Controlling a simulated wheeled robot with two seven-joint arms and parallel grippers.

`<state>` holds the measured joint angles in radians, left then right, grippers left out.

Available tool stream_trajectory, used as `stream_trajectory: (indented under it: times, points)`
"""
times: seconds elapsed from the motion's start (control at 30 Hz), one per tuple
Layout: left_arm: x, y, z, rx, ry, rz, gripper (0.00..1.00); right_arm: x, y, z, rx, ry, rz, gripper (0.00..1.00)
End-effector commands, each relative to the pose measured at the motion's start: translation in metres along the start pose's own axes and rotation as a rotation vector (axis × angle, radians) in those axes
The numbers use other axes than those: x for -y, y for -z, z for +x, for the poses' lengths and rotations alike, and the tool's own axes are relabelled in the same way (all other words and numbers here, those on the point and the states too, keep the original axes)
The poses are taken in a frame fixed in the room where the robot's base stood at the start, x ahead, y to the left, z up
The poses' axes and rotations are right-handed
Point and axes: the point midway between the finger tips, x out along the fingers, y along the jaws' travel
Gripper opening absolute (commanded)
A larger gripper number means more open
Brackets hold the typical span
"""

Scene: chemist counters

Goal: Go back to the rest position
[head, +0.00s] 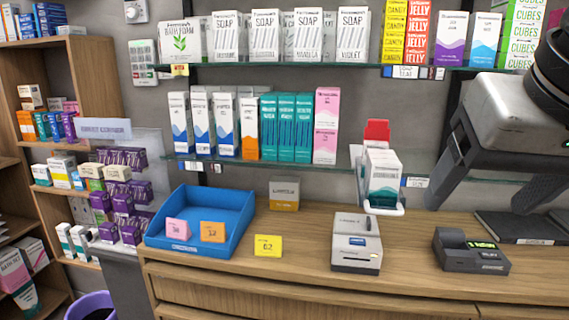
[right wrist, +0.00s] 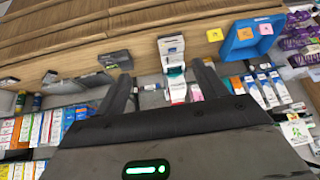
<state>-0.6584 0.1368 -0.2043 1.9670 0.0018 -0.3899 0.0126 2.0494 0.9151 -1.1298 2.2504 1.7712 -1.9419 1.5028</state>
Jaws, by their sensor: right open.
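My right gripper (head: 478,205) is at the right of the head view, above the wooden counter, with its two dark fingers spread wide. In the right wrist view the gripper (right wrist: 164,72) is also open. Nothing is held between its fingers; the counter and shelf goods show beyond them. My left gripper is in neither view.
The wooden counter (head: 300,240) bears a blue tray (head: 207,203) with pink and orange cards, a yellow card (head: 268,245), a white device (head: 357,243) and a dark terminal (head: 470,252). Glass shelves with boxes are behind. A white-and-teal box (head: 383,178) stands near the gripper.

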Motion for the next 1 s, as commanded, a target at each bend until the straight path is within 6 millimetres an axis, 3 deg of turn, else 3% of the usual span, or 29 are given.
stream_trajectory:
  times: [0.2, 0.47, 0.6, 0.73, 0.87, 1.0]
  points:
    - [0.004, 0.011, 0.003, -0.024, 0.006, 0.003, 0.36, 0.033, 0.005, 0.033, 0.027, 0.118, -0.082, 0.71]
    - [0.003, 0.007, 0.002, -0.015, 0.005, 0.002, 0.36, 0.090, 0.007, 0.088, 0.043, 0.350, -0.193, 0.71]
    - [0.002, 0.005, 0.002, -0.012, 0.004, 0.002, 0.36, 0.132, 0.002, 0.132, 0.024, 0.543, -0.235, 0.71]
    - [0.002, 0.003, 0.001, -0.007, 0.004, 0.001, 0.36, 0.160, -0.006, 0.173, -0.030, 0.693, -0.231, 0.71]
    - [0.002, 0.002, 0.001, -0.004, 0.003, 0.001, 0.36, 0.175, -0.018, 0.216, -0.105, 0.793, -0.190, 0.71]
    - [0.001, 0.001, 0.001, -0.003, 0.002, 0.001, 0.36, 0.174, -0.038, 0.266, -0.204, 0.822, -0.129, 0.71]
